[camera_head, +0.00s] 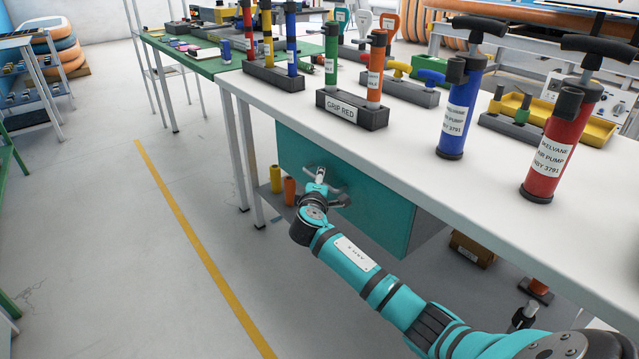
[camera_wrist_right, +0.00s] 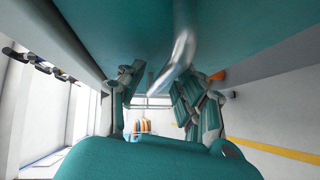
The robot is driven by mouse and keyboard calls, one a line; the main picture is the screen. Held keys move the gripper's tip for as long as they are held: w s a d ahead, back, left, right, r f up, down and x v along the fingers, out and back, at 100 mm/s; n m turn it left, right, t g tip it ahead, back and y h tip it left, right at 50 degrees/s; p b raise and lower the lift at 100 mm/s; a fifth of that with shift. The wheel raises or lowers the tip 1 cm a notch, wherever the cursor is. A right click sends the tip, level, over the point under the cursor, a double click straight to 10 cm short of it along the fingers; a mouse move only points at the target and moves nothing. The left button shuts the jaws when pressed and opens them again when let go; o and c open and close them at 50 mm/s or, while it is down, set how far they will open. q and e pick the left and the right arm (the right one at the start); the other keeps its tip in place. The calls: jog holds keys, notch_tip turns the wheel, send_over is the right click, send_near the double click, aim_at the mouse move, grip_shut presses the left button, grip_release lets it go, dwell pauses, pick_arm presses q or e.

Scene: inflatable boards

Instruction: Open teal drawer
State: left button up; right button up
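The teal drawer (camera_head: 345,185) is under the white workbench and looks closed, its front facing left. Its metal bar handle (camera_wrist_right: 178,62) stands out from the teal front in the wrist view. My right gripper (camera_head: 322,188) is at the handle, its arm coming in from the lower right. In the wrist view the right gripper's fingers (camera_wrist_right: 158,100) are spread apart, with the bar between them and nearer the right finger. I cannot tell if they touch it. My left gripper is not in view.
The white workbench (camera_head: 440,150) carries a blue pump (camera_head: 459,110), a red pump (camera_head: 558,145) and a "GRIP RED" block (camera_head: 350,108) with grips. Orange and yellow cylinders (camera_head: 282,182) stand on a low shelf beside the drawer. The floor to the left is clear, with a yellow line (camera_head: 190,235).

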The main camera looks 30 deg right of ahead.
jog(key=shift+w, duration=0.1)
grip_shut()
dwell(0.5)
